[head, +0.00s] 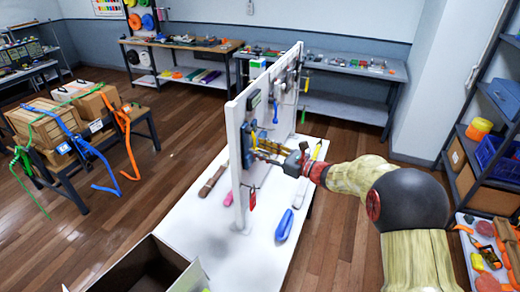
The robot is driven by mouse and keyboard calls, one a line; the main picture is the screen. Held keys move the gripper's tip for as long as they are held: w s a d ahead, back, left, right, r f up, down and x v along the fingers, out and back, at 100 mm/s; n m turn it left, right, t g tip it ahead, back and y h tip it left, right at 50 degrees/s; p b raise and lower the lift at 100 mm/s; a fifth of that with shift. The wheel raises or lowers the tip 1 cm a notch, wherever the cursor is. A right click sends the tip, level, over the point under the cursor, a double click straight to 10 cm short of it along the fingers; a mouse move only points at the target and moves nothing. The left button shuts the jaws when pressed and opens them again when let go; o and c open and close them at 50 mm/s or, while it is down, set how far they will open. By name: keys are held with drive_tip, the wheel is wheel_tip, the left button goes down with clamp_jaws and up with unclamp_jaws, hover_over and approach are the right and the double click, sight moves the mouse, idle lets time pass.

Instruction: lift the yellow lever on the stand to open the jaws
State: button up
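An upright white panel (238,165) stands on a white table, with hardware on its right face. A blue device (247,148) is mounted there, with a small yellow part (254,140) on it that looks like the lever. My gripper (284,156) reaches in from the right, close to the device and pointing at the panel. Its fingers are small and overlap with orange-brown parts behind them. I cannot tell whether they are open or shut, or whether they touch the lever. The device's jaws cannot be made out.
A red padlock-like item (252,199) hangs low on the panel. A blue tool (284,226) lies on the white table (240,262) below my arm. An open box (150,268) is at the front left. A bench with strapped cartons (45,125) stands at the left.

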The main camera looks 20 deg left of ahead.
drive_tip(key=shift+a, duration=0.2)
drive_tip(key=shift+c, duration=0.5)
drive_tip(key=c, duration=0.8)
clamp_jaws()
drive_tip(key=shift+f, duration=0.1)
